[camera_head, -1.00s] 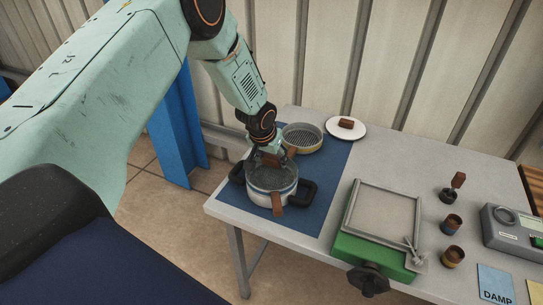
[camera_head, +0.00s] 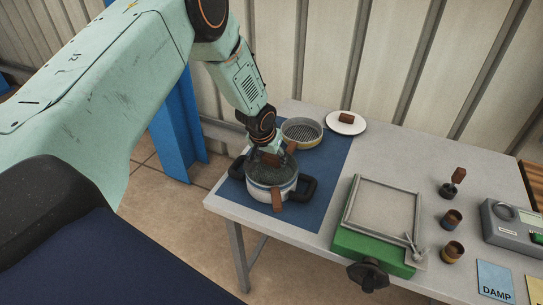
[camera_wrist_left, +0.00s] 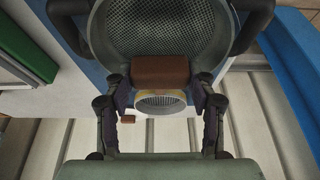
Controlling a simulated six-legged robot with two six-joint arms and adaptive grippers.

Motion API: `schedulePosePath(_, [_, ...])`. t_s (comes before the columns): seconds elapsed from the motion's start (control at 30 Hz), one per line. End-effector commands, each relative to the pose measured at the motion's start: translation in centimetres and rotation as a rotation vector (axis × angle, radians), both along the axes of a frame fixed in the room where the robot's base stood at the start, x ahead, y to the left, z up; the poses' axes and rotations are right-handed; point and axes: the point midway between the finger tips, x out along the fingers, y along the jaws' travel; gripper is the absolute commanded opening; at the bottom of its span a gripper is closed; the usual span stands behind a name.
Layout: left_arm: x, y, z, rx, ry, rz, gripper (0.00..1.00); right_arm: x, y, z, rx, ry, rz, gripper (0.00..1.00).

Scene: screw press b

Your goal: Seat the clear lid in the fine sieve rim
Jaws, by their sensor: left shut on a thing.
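My left gripper (camera_head: 268,153) is shut on the brown grip block (camera_wrist_left: 160,72) of the clear lid, directly over the round sieve. The clear lid (camera_head: 262,170) shows as a faint, dark see-through disc at the sieve's top; whether it rests in the rim or hovers just above cannot be told. The fine sieve (camera_head: 270,194) is pale with a blue band and brown handles front and back. It sits between two black side handles (camera_head: 302,188). Its mesh (camera_wrist_left: 160,25) shows beyond the block in the left wrist view. My right gripper is not in view.
A second sieve with a yellow band (camera_head: 302,132) stands close behind. A white plate (camera_head: 357,126) holds a brown block. A green screw press frame (camera_head: 372,252) stands to the right, near several small cups. The blue mat (camera_head: 310,222) is clear in front.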

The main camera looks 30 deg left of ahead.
Motion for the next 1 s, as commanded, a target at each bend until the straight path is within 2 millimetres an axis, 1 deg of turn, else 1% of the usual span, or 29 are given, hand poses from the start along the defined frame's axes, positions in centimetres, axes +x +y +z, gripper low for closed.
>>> schedulePosePath(0.2, [0.03, -0.02, -0.76, 0.0, -0.001, 0.0, 0.22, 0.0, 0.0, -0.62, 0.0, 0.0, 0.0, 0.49])
schedulePosePath(0.23, [0.04, -0.02, -0.64, 0.0, -0.001, 0.0, 0.58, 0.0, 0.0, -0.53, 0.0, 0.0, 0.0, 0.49])
schedulePosePath(0.5, [0.02, -0.01, -0.58, 0.0, -0.001, 0.0, 0.81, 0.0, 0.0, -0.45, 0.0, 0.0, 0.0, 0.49])
schedulePosePath(0.83, [-0.02, 0.0, -0.57, 0.0, 0.0, 0.0, 0.82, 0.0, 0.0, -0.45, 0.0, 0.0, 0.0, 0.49])
schedulePosePath(1.0, [-0.26, -0.01, 0.14, -0.001, 0.0, 0.0, 0.82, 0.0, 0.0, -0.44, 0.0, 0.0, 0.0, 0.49])
